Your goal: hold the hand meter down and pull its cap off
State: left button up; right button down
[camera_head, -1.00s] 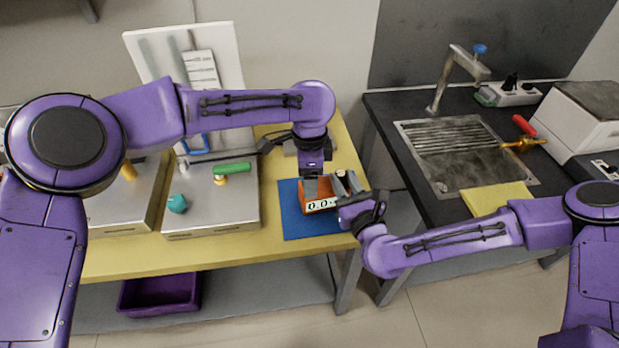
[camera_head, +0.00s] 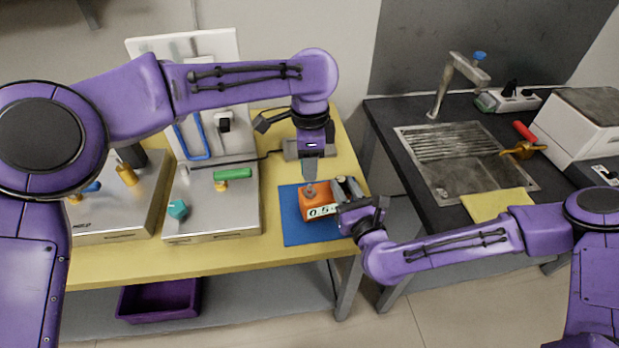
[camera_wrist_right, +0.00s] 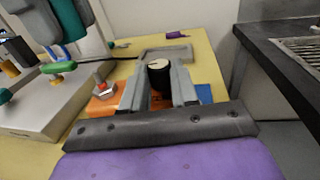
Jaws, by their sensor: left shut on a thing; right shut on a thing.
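The hand meter (camera_head: 320,204) is orange with a white display reading about 0.5, and it lies on a blue mat (camera_head: 297,230). A small grey-and-red fitting (camera_wrist_right: 103,88) shows on top. My right gripper (camera_head: 347,189) is shut at the meter's right end; in the wrist view its jaws (camera_wrist_right: 160,92) close around a black cylinder with a cream top (camera_wrist_right: 159,72).
Left of the mat are metal benches with a teal knob (camera_head: 177,209) and a green-handled valve (camera_head: 233,174). A grey frame (camera_head: 292,150) lies behind the meter. The dark sink counter (camera_head: 405,175) stands right, across a gap. The yellow table front is clear.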

pick_arm(q)
jog(key=shift+r, duration=1.9)
jog(key=shift+r, duration=2.3)
jog(key=shift+r, duration=1.5)
pick_arm(e)
jog(key=c, duration=0.8)
grip_release()
